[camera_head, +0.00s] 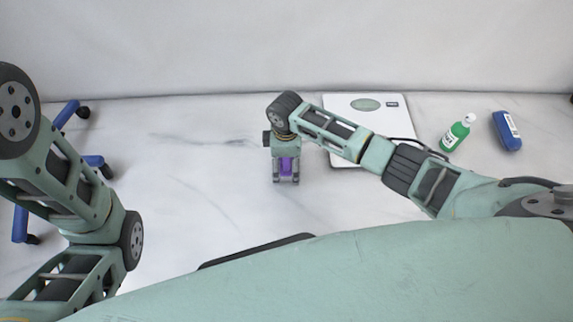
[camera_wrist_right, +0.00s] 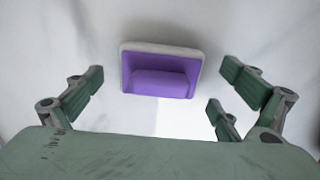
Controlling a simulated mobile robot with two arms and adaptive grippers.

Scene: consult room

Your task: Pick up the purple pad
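The purple pad (camera_head: 287,165) is partly hidden under my right gripper (camera_head: 286,178) in the head view. The right wrist view shows the purple pad (camera_wrist_right: 160,82) more fully, as a purple block with a raised back and a pale grey rim. My right gripper's green fingers (camera_wrist_right: 162,88) stand wide apart to the left and right of the pad. They do not appear to touch it, and nothing is held. Part of my left arm shows at the left of the head view, but its gripper is out of view.
A white scale (camera_head: 372,149) lies on the pale marble floor (camera_head: 190,165), partly behind my right arm. A green bottle (camera_head: 457,133) and a blue case (camera_head: 506,131) are to its right. Blue wheeled legs (camera_head: 20,222) stand at the left. The white wall (camera_head: 280,50) bounds the back.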

